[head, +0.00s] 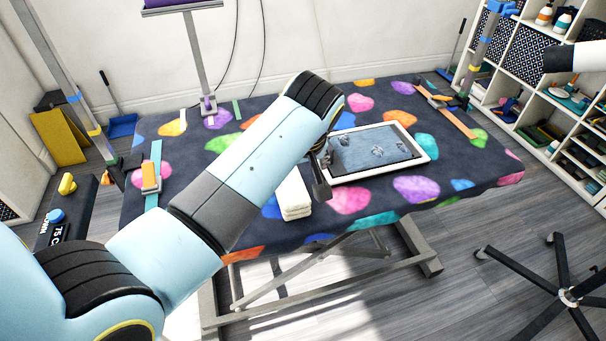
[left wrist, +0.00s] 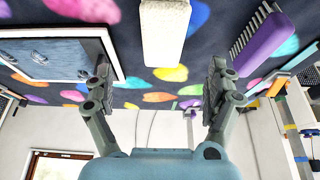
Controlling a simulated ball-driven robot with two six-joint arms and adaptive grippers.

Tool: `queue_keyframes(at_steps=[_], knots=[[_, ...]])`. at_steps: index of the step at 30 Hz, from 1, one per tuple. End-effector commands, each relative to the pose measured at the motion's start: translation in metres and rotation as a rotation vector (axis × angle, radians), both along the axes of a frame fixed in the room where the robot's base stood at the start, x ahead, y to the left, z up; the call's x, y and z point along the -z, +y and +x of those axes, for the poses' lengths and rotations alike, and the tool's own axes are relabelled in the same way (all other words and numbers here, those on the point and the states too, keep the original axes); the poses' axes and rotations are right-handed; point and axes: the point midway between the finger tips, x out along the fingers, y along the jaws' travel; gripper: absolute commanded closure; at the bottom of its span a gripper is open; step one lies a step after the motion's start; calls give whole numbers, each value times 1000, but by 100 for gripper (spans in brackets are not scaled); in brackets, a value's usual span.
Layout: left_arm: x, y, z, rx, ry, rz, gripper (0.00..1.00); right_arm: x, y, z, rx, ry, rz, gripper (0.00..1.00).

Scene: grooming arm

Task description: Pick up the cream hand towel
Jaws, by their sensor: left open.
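The cream hand towel (head: 293,200) is a folded, pale block on the spotted table, partly hidden behind my left arm in the head view. In the left wrist view the towel (left wrist: 165,32) lies at the top centre, ahead of the fingers and between their lines. My left gripper (left wrist: 161,80) is open with nothing between its fingers. In the head view the left gripper (head: 322,178) is mostly hidden by its wrist, just right of the towel and apparently above the table.
A white-framed tray (head: 427,152) lies right of the towel. A purple comb (left wrist: 264,45) lies beside the towel in the left wrist view. The spotted table (head: 480,175) also bears straps at both ends and a purple-based post (head: 208,104). Shelves (head: 540,125) stand at right.

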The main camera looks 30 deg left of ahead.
Motion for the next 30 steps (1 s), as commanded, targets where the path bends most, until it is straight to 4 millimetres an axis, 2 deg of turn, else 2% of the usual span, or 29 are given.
queue_keyframes(at_steps=[2,9,12,16,22,25,30], knots=[[11,4,2,0,5,3,12,1,-2,-1,0,2,-3,60],[45,15,11,0,3,1,12,9,-6,-53,1,81,-8,60],[50,17,13,-1,1,1,12,9,-6,-62,1,94,-7,60],[64,26,16,0,4,3,12,8,-6,-55,1,81,-7,60],[91,35,23,0,3,1,12,11,-5,-26,-1,36,-5,60],[95,37,25,1,1,1,12,11,-3,-23,0,33,-4,60],[95,37,25,0,0,0,12,12,-1,-31,1,45,-1,60]])
